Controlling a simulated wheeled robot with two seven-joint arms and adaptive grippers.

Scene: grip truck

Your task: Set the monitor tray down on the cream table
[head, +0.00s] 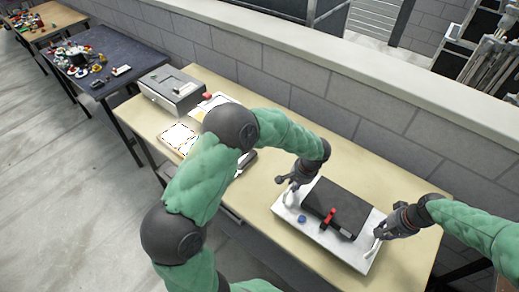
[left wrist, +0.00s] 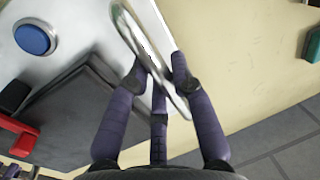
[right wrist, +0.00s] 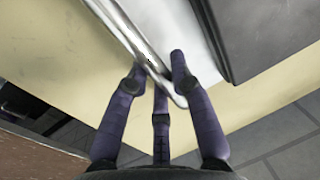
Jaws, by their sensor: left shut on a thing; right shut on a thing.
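The monitor tray (head: 345,254) is pale, with a dark flat monitor (head: 338,203), a red part (head: 330,215) and a blue round piece (head: 302,219) on it. It lies over the near right part of the cream table (head: 405,262); I cannot tell whether its underside touches. My left gripper (head: 286,183) is at its left end, shut on a silver handle (left wrist: 133,35). My right gripper (head: 380,232) is at its right end, shut on the other handle (right wrist: 115,20). The fingers wrap both bars. My left arm hides part of the table.
A grey box-like device (head: 172,90), papers (head: 180,138) and small items occupy the table's far left part. A block wall (head: 330,85) runs along the back. A dark table (head: 105,60) with small parts stands further left. Bare tabletop shows around the tray.

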